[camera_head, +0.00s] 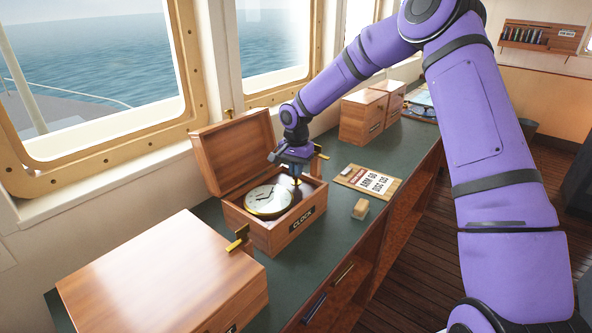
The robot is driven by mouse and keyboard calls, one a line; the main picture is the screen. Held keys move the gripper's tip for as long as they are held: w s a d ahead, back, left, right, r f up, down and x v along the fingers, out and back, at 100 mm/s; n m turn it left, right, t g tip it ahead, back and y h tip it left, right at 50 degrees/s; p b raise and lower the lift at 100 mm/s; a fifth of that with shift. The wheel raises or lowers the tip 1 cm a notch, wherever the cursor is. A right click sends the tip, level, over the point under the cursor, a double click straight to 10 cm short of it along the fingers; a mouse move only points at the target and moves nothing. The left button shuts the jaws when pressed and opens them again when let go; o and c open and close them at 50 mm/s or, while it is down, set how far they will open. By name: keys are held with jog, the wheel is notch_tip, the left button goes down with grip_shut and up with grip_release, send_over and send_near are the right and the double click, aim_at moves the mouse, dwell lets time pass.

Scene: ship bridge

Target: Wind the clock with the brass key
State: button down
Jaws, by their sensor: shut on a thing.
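The clock (267,201) has a round white face with dark hands and a brass rim. It lies face up in an open wooden box (262,233) labelled CLOCK, on the counter beneath the windows. The lid (235,152) stands raised at the back left. My gripper (296,178) points down just above the right part of the box, beside the clock's upper right edge. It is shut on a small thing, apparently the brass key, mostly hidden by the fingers. I cannot tell whether it touches the clock.
A large closed wooden box (150,275) stands at the front left. More wooden boxes (362,118) stand behind. The green counter (335,225) is clear near its front edge.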

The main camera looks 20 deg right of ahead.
jog(key=n, duration=1.9)
jog(key=shift+n, duration=0.4)
jog(key=n, duration=0.8)
jog(key=shift+n, duration=2.3)
